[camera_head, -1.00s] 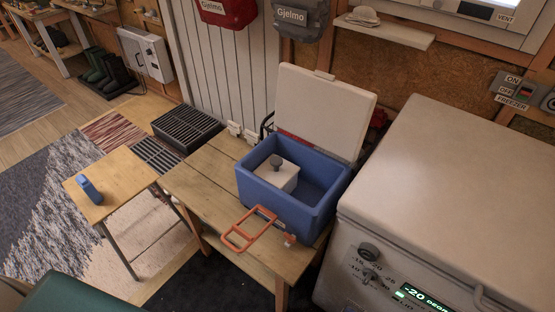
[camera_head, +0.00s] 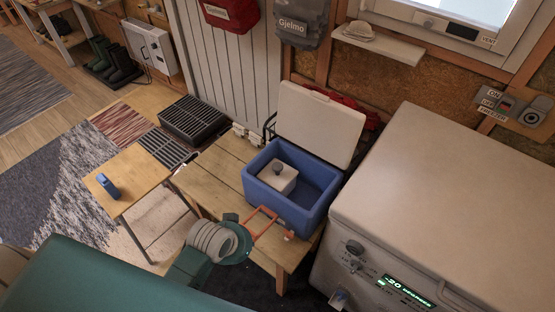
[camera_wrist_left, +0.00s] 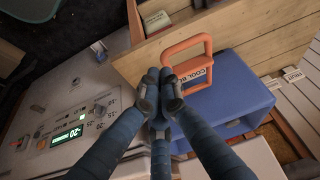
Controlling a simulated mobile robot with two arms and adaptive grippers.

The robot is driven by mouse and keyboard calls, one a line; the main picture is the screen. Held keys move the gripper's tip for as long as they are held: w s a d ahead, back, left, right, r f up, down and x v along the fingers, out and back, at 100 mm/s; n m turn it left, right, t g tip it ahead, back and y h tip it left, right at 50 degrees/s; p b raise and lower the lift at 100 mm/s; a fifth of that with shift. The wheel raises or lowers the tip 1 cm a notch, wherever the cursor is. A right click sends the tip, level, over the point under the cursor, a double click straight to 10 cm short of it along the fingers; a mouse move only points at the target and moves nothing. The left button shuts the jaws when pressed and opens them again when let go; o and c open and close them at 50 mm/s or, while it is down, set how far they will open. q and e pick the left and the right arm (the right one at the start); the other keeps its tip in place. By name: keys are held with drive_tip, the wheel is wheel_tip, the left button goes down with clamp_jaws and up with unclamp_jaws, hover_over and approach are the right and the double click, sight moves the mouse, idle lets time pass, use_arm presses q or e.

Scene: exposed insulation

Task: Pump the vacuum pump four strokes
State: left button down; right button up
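A white box with a dark grey knob (camera_head: 279,168) on top sits inside the open blue cool box (camera_head: 318,219), at its left end. I cannot tell for certain whether this is the vacuum pump. A small blue object (camera_head: 107,184) stands on the small side table. The cool box's orange handle (camera_head: 262,222) sticks out in front; it also shows in the left wrist view (camera_wrist_left: 187,46). My left gripper (camera_wrist_left: 163,92) has its blue fingers drawn together, tips beside the handle, with nothing seen between them. In the head view only its arm shows. My right gripper is not in view.
The cool box stands on a wooden bench (camera_head: 215,166), its white lid (camera_head: 318,122) raised behind. A large freezer (camera_head: 440,195) stands close on the right. The small side table (camera_head: 135,187) is at the left. The bench's left part is clear.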

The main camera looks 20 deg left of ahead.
use_arm(q)
drive_tip(key=w+r, duration=0.1)
drive_tip(key=w, duration=0.4)
drive_tip(key=w+r+t, duration=0.1)
drive_tip(key=w+r, duration=0.1)
drive_tip(key=w, duration=0.3)
drive_tip(key=w+r+t+h+p, duration=0.1)
drive_tip(key=w, duration=0.4)
drive_tip(key=shift+w+r+m, duration=0.25)
drive_tip(key=shift+w+m, duration=0.05)
wheel_tip(320, 180, up, 8)
drive_tip(key=t+h, duration=0.1)
drive_tip(key=t, duration=0.1)
hover_over(275, 167)
drive_tip(key=shift+p, duration=0.35)
drive_tip(key=shift+f, duration=0.1)
wheel_tip(275, 167, down, 7)
drive_tip(key=b, duration=0.7)
drive_tip(key=shift+f+b, duration=0.6)
drive_tip(key=shift+f, duration=0.25)
